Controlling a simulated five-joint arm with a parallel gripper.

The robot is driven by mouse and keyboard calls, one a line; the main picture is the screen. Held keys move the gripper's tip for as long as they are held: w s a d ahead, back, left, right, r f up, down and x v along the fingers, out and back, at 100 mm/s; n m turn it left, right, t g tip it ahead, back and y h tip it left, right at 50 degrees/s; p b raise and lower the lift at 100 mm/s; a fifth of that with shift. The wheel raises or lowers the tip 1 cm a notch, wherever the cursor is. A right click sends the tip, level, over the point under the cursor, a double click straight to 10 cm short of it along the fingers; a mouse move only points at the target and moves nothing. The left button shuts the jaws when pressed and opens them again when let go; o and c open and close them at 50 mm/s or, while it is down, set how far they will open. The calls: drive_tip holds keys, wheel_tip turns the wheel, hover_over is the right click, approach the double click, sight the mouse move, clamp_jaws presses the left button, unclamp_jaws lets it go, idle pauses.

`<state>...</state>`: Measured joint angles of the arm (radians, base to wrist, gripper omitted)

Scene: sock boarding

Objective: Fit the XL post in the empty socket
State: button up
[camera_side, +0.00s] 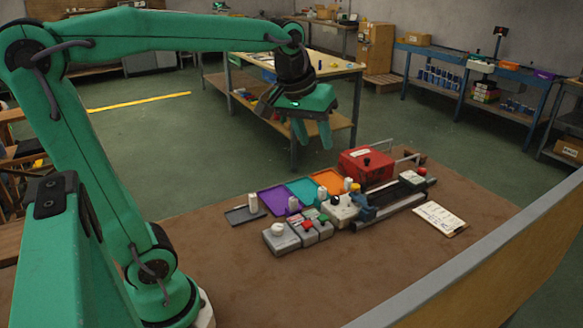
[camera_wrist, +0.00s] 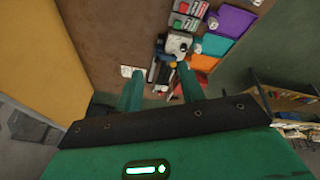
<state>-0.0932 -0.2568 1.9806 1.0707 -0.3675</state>
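My gripper (camera_side: 312,146) hangs high above the back of the brown bench, its two green fingers apart with nothing between them. The wrist view also shows the open fingers (camera_wrist: 160,82). Small upright posts stand by the coloured trays: a pale post (camera_side: 253,203) on the dark grey tray (camera_side: 236,217), another (camera_side: 293,204) by the purple tray (camera_side: 266,203), one (camera_side: 322,193) by the teal tray (camera_side: 302,188), and one (camera_side: 348,184) by the orange tray (camera_side: 329,181). Size marks are too small to read, so I cannot tell which post is XL. I cannot make out the empty socket.
Grey boxes with a white knob (camera_side: 278,228) and red and green buttons (camera_side: 314,226) sit in front. A pale block (camera_side: 340,211), a long rail (camera_side: 393,211) and a red box (camera_side: 364,167) stand to the right. The front bench is clear.

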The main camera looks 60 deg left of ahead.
drive_tip(key=s+d+f+m+t, duration=0.1)
drive_tip(key=s+d+f+m, duration=0.2)
drive_tip(key=s, duration=0.9)
wheel_tip(320, 180, down, 4)
drive_tip(key=shift+s+d+r+m+t, duration=0.15)
drive_tip(key=shift+s+r+m+t, duration=0.15)
drive_tip(key=shift+m, duration=0.8)
